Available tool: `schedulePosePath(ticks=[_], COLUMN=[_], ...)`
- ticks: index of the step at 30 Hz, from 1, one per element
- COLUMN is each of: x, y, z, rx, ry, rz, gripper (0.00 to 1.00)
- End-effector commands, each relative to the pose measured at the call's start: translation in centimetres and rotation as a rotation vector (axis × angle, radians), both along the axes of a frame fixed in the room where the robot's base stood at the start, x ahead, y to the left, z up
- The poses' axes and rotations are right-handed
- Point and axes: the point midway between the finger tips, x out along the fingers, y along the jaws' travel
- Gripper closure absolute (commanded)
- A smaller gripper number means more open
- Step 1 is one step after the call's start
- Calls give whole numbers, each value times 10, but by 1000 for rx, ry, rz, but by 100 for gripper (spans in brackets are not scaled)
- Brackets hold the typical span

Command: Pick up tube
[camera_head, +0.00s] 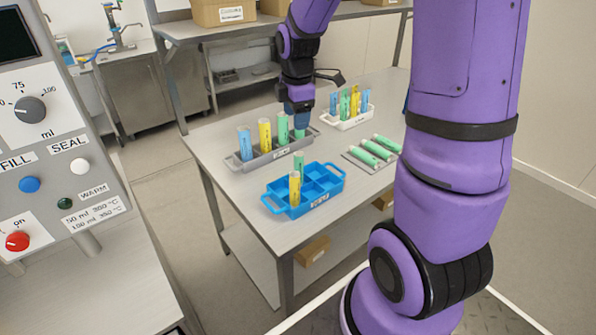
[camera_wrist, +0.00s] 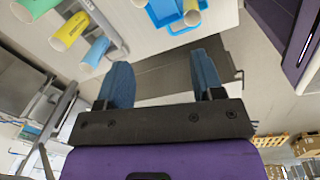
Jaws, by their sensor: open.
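My gripper (camera_head: 298,112) hangs over the far end of the grey tray (camera_head: 235,163) in the head view. Its two blue fingers (camera_wrist: 162,80) are apart in the wrist view, with no tube between them. The grey tray holds a blue tube (camera_head: 245,143), a yellow tube (camera_head: 265,134) and a green tube (camera_head: 282,129), all upright. Another green bit shows just below the fingers, partly hidden. In the wrist view the green (camera_wrist: 38,6), yellow (camera_wrist: 69,32) and blue (camera_wrist: 95,53) tubes show at upper left, to one side of the fingers.
A blue divided crate (camera_head: 328,187) holds a yellow tube (camera_head: 294,188) and a green tube (camera_head: 299,163). A white rack (camera_head: 349,122) behind holds several tubes. Green tubes (camera_head: 370,149) lie on a grey plate at right. A control panel (camera_head: 50,140) stands at left.

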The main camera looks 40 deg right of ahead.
Motion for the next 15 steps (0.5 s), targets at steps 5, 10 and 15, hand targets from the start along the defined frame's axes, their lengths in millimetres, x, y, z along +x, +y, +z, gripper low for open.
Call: schedulePosePath(ticks=[5,10,15], x=[19,27,30], y=[-20,-30,-33], z=[-49,-76,-93], rx=[9,19,23], ry=[61,86,95], rz=[188,301,337], gripper=[39,39,39])
